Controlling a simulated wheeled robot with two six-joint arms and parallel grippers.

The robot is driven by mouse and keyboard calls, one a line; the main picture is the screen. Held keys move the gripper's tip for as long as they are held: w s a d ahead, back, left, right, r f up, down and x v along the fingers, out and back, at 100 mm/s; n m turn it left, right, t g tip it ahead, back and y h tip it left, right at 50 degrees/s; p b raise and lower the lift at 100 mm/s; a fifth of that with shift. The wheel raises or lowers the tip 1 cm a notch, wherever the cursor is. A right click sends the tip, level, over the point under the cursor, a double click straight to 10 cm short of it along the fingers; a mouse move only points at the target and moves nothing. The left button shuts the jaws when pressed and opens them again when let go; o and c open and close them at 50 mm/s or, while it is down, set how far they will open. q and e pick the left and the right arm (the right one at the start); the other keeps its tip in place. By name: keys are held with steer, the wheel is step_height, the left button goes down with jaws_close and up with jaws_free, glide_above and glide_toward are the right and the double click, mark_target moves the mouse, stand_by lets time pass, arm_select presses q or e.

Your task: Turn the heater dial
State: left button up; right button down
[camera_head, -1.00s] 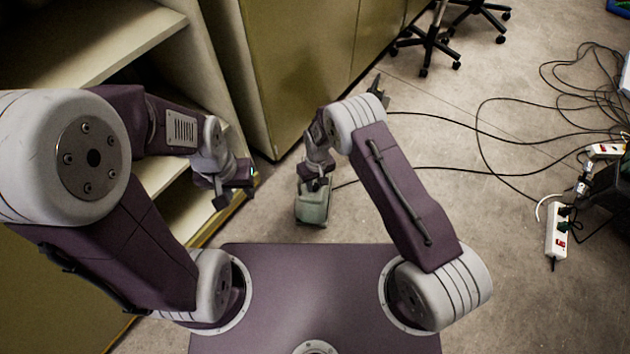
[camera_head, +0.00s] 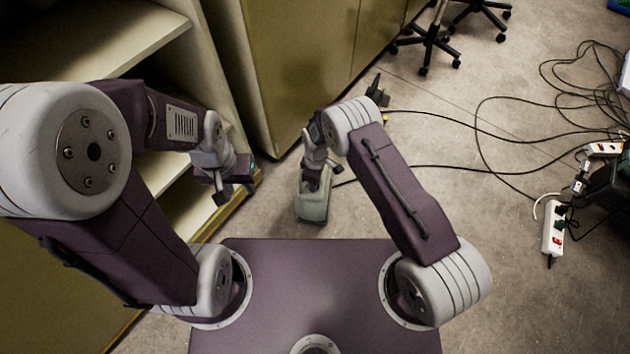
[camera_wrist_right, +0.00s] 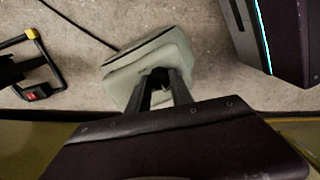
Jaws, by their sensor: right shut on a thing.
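The heater is a small grey-green box (camera_head: 312,206) standing on the floor in front of my base. It also shows in the right wrist view (camera_wrist_right: 125,75). My right gripper (camera_head: 314,184) points down at its top. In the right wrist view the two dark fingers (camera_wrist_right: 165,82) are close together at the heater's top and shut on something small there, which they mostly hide. I cannot make out the dial's markings. My left gripper (camera_head: 235,188) hangs to the left of the heater, beside the shelves, and holds nothing that I can see; its finger gap is unclear.
Open shelves (camera_head: 160,165) and an olive cabinet (camera_head: 300,70) stand at the left and back. A black cable (camera_head: 440,168) runs from near the heater to power strips (camera_head: 553,228) on the right. Office chair bases (camera_head: 430,45) stand at the back. The floor between is mostly clear.

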steer(key=shift+n, duration=0.3)
steer(key=c, duration=1.4)
jaws_free()
steer(key=shift+c, duration=0.2)
step_height(320, 180, up, 9)
steer(key=p, duration=0.5)
steer(key=shift+w, duration=0.15)
steer(key=shift+d, duration=0.15)
